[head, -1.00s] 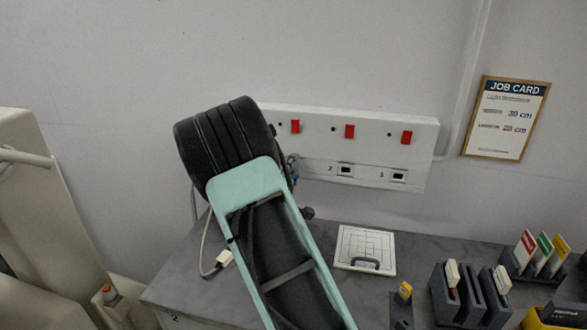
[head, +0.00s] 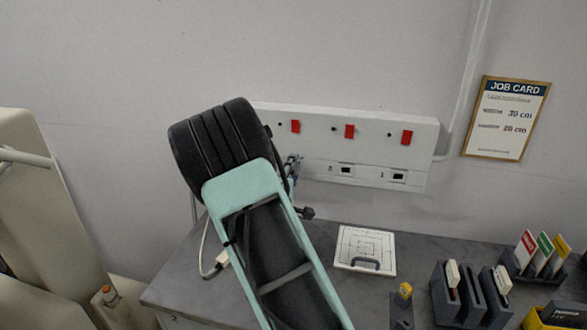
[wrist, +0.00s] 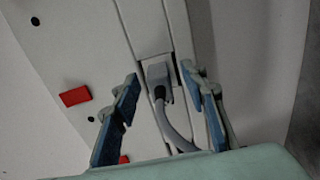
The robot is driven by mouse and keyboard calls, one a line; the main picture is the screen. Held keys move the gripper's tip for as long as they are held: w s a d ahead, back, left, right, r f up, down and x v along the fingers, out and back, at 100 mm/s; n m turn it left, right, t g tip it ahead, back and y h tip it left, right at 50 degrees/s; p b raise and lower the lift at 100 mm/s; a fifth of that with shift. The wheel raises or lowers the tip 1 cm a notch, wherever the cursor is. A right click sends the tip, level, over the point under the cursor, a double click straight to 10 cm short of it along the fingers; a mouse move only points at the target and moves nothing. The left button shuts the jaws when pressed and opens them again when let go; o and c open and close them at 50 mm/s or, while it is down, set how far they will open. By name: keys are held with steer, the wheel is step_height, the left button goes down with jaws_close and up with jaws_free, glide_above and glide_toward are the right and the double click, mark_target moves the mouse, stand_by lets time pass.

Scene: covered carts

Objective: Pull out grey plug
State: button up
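The grey plug (wrist: 158,74) sits in a socket of the white wall panel (wrist: 100,70) in the wrist view, with its grey cable (wrist: 175,132) curving down from it. My gripper (wrist: 161,83) is open, with one blue-padded finger on each side of the plug and a gap to both. In the head view my arm hides the plug and most of my gripper; only a bit of the gripper (head: 292,168) shows at the panel's left part. The panel (head: 385,125) also shows there, with red switches and two empty sockets.
A grey bench (head: 180,285) stands below the panel. A job card (head: 507,118) hangs on the wall at right. A beige cart (head: 50,220) stands at left.

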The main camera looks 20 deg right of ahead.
jaws_close()
stand_by(0.3)
steer(key=shift+s+a, duration=0.1)
steer(key=shift+p+v, duration=0.35)
steer(key=shift+v, duration=2.55)
